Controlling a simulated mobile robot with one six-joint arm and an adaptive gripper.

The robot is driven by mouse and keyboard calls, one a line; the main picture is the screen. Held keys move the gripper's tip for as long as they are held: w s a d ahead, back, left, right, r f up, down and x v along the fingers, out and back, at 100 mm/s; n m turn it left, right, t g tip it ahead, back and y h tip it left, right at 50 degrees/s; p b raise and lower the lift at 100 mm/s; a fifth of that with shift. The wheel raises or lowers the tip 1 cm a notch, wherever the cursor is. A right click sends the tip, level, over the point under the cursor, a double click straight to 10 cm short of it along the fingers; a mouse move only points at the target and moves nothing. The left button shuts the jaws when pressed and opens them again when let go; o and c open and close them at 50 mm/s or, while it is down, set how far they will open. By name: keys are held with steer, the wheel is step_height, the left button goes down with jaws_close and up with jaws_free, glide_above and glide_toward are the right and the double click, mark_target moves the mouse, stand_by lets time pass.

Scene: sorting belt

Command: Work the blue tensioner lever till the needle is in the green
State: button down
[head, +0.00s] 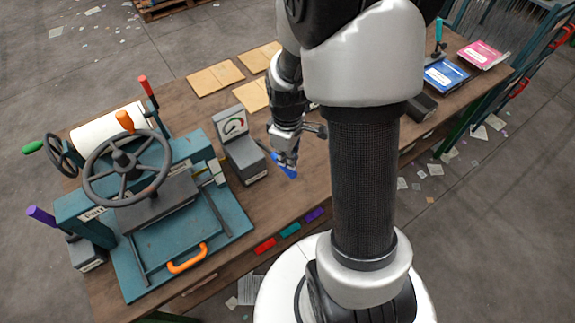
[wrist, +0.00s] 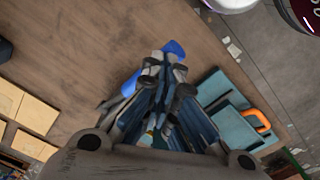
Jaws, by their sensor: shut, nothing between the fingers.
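The blue tensioner lever (head: 286,170) sticks out to the right of a grey box (head: 246,162) on the bench. Its blue grip also shows in the wrist view (wrist: 173,48), just beyond my fingertips. The box carries a dial (head: 233,126) with green and red marks; the needle is too small to read. My gripper (head: 284,159) is shut and empty, pointing down right at the lever's blue end. In the wrist view my closed fingers (wrist: 165,62) overlap the blue grip. I cannot tell whether they touch it. Part of the lever is hidden behind the fingers.
A teal press (head: 140,262) with a grey handwheel (head: 126,166) stands left of the box. A purple-handled lever (head: 42,216) is at the far left. Cardboard sheets (head: 215,77) lie behind. Red, teal and purple tags (head: 290,230) mark the front edge. Bare bench lies right of the lever.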

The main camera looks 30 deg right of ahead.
step_height(320, 180, down, 8)
steer(key=b, duration=0.6)
steer(key=shift+f, duration=0.2)
stand_by(2.2)
steer(key=shift+r, duration=0.1)
step_height(320, 180, up, 14)
steer(key=p, duration=1.1)
stand_by(1.2)
